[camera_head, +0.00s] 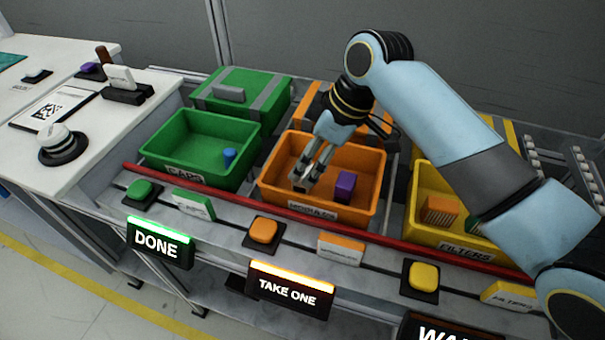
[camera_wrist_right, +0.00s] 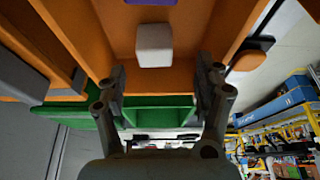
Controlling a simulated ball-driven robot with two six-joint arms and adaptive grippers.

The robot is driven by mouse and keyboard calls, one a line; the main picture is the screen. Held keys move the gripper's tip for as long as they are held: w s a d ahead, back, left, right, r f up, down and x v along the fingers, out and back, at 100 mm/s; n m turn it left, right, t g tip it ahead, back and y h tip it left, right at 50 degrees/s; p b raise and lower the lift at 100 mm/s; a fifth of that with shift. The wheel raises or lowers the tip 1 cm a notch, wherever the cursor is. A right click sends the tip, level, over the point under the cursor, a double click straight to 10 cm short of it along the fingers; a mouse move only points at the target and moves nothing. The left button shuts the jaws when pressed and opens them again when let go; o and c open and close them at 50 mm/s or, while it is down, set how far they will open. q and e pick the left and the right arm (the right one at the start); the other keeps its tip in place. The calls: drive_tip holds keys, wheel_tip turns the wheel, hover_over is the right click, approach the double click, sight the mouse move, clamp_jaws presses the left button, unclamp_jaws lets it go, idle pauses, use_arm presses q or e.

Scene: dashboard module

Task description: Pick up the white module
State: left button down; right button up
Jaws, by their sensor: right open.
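The white module (camera_wrist_right: 154,45) is a small pale block with rounded edges. In the right wrist view it lies in the orange bin, just beyond my right gripper (camera_wrist_right: 160,80) and between the lines of its two fingers. The fingers are spread apart with nothing between them. In the head view my right gripper (camera_head: 307,176) reaches down into the orange bin (camera_head: 365,208), near its front left side. The module is mostly hidden by the fingers there. My left gripper is in neither view.
A purple block (camera_head: 345,184) lies in the orange bin, right of my gripper. A green bin (camera_head: 205,150) with a blue piece stands left, and a yellow bin (camera_head: 425,180) right. A red rail (camera_head: 400,243) runs along the front. The "TAKE ONE" sign (camera_head: 290,290) is lit orange.

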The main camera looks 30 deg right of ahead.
sight(303, 177)
drive_tip(key=x, duration=0.5)
drive_tip(key=shift+w+d+f+b, duration=0.1)
drive_tip(key=shift+d+f+b, duration=0.15)
drive_tip(key=shift+d+b, duration=0.1)
drive_tip(key=shift+w+f, duration=0.1)
drive_tip(key=shift+f, duration=0.15)
drive_tip(key=shift+c, duration=1.5)
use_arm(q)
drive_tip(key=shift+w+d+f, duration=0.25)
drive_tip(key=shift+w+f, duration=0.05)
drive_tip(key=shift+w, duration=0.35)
use_arm(e)
drive_tip(key=c, duration=1)
drive_tip(key=shift+o, duration=0.2)
